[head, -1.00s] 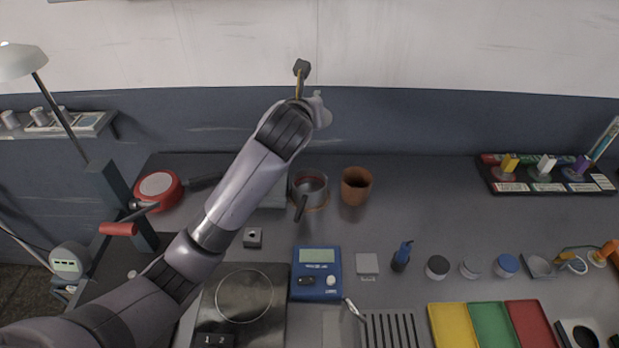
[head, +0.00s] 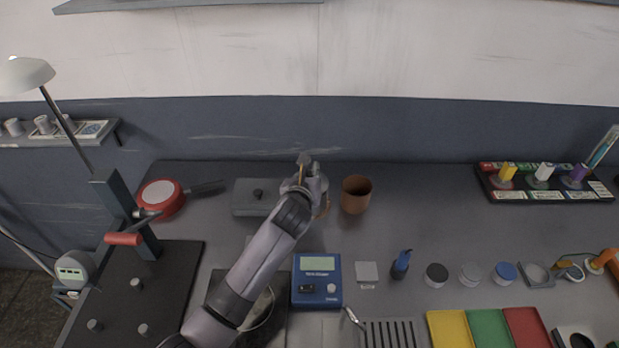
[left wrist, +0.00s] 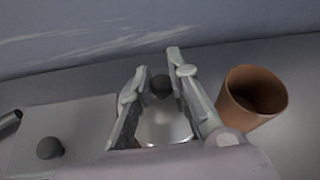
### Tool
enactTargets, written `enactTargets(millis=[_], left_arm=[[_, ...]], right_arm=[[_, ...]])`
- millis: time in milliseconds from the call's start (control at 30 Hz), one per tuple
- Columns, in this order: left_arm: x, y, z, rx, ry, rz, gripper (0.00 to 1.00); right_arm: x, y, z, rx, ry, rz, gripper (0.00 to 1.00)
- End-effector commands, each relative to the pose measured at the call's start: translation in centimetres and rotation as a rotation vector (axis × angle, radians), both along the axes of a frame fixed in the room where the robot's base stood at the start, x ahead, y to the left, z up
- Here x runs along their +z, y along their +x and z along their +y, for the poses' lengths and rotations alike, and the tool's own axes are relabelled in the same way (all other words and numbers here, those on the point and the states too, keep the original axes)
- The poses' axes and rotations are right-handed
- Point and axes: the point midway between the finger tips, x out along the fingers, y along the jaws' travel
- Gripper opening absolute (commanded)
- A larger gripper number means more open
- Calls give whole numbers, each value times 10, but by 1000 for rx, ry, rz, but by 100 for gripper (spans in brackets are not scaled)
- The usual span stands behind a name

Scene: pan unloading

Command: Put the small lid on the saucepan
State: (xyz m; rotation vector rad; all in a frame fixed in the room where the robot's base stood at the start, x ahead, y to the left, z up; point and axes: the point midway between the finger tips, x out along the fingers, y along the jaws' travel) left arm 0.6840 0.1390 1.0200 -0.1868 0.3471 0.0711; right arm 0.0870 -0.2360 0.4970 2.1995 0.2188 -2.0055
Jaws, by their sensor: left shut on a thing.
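My left gripper (head: 311,180) is over the saucepan's place, left of the brown pot. In the left wrist view its fingers (left wrist: 158,82) are closed around the dark knob of the small lid (left wrist: 166,126), whose shiny metal disc shows between them. I cannot tell whether the lid touches the saucepan's rim. My right gripper is not in view.
The brown pot (head: 356,194) stands close on the right; it also shows in the left wrist view (left wrist: 252,98). A grey box with a knobbed lid (head: 245,198) is close on the left. A red pan (head: 161,198) lies farther left. A blue scale (head: 317,283) is in front.

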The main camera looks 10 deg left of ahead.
Motion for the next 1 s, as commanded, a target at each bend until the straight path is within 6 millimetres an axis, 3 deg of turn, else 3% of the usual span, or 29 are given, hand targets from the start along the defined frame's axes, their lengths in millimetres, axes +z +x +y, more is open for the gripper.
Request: enactTargets(millis=[133,400,433,700,1000], left_arm=[[-17,0,0,1,-2,1,0],[-19,0,0,0,-1,-2,0],[-19,0,0,0,-1,-1,19],[-19,0,0,0,-1,-1,37],[-19,0,0,0,-1,-1,38]], right_arm=[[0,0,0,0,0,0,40],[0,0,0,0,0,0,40],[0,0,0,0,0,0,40],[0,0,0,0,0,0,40],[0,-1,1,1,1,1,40]])
